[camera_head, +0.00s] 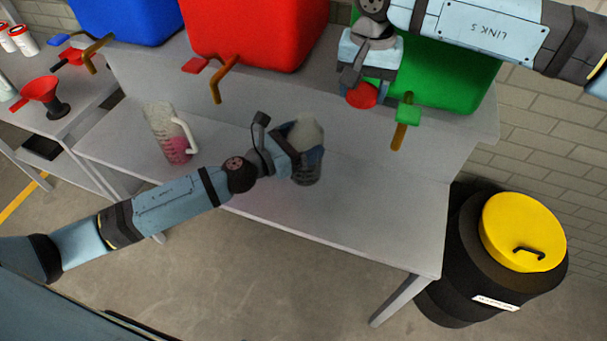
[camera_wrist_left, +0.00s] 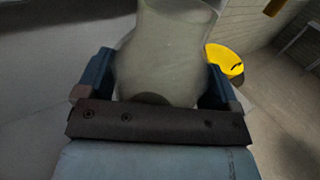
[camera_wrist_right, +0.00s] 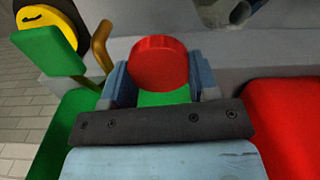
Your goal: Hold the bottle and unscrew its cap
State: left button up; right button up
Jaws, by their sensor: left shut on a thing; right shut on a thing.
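The bottle (camera_head: 306,132) is pale and translucent and stands upright at the table's middle. My left gripper (camera_head: 300,160) is shut around its body; in the left wrist view the bottle (camera_wrist_left: 165,50) sits between the fingers (camera_wrist_left: 160,90). The bottle's open top shows no cap on it. The red cap (camera_head: 361,95) is held by my right gripper (camera_head: 366,82), above and to the right of the bottle, apart from it. In the right wrist view the cap (camera_wrist_right: 159,63) is between the fingers (camera_wrist_right: 160,85).
Blue (camera_head: 125,15), red (camera_head: 255,35) and green (camera_head: 450,75) containers with taps stand on the raised shelf behind. A pitcher (camera_head: 165,135) with pink liquid stands left of the bottle. A black drum with a yellow lid (camera_head: 522,232) is at right. The table's right part (camera_head: 400,215) is clear.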

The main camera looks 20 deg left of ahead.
pick_arm(q)
notch_tip(320, 180, down, 10)
jog(key=shift+d+f+b, duration=0.1)
jog(key=shift+f+b, duration=0.05)
jog(key=shift+b, duration=0.9)
jog(key=shift+f, duration=0.1)
jog(key=shift+f+b, duration=0.15)
jog(key=shift+b, duration=0.15)
jog(key=o, duration=1.5)
